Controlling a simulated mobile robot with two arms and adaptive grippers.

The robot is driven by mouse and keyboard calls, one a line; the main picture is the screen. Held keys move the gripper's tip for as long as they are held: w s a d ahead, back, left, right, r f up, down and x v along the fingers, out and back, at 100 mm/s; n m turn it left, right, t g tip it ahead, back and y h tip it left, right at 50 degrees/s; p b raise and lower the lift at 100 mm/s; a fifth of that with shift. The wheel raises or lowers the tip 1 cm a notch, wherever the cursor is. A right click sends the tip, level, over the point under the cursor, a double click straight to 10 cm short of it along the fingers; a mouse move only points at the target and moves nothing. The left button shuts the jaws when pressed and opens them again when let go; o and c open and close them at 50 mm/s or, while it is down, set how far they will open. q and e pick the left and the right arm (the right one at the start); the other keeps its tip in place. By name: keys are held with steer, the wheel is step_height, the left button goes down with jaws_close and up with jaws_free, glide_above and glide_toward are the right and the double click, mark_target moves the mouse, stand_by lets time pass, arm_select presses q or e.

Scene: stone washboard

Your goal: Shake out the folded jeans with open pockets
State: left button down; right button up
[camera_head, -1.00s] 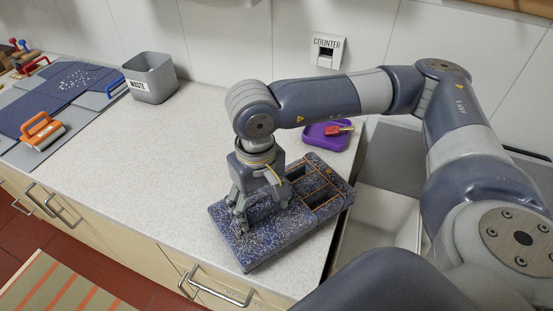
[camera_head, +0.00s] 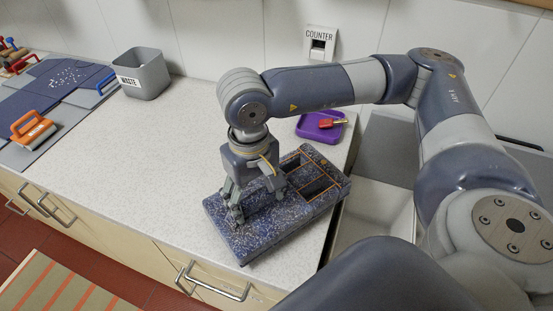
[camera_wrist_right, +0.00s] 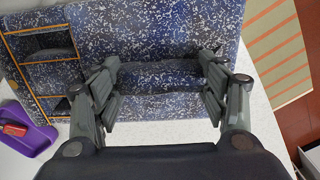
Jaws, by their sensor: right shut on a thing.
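The folded jeans (camera_head: 282,222) lie as a thick, dark blue, white-speckled slab on the counter. Open pockets with orange stitching (camera_head: 313,188) are at their far right end; in the right wrist view the jeans (camera_wrist_right: 160,35) fill the top, with the pockets at left. My right gripper (camera_head: 238,207) points down onto the plain, left part of the jeans. In the right wrist view its two fingers (camera_wrist_right: 161,88) are wide apart, shut on a raised ridge of the jeans between them. My left gripper is not in view.
A purple tray (camera_head: 306,131) with a red-handled tool stands behind the jeans. A sink basin (camera_head: 375,215) is at right. The counter between is clear.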

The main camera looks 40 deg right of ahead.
steer(key=shift+w+f, duration=0.1)
steer(key=shift+f, duration=0.15)
step_height(320, 180, up, 15)
step_height(320, 180, down, 15)
steer(key=shift+f, duration=0.15)
steer(key=shift+a, duration=0.1)
steer(key=shift+r, duration=0.35)
step_height(320, 180, up, 20)
step_height(320, 180, down, 21)
steer(key=shift+r, duration=0.15)
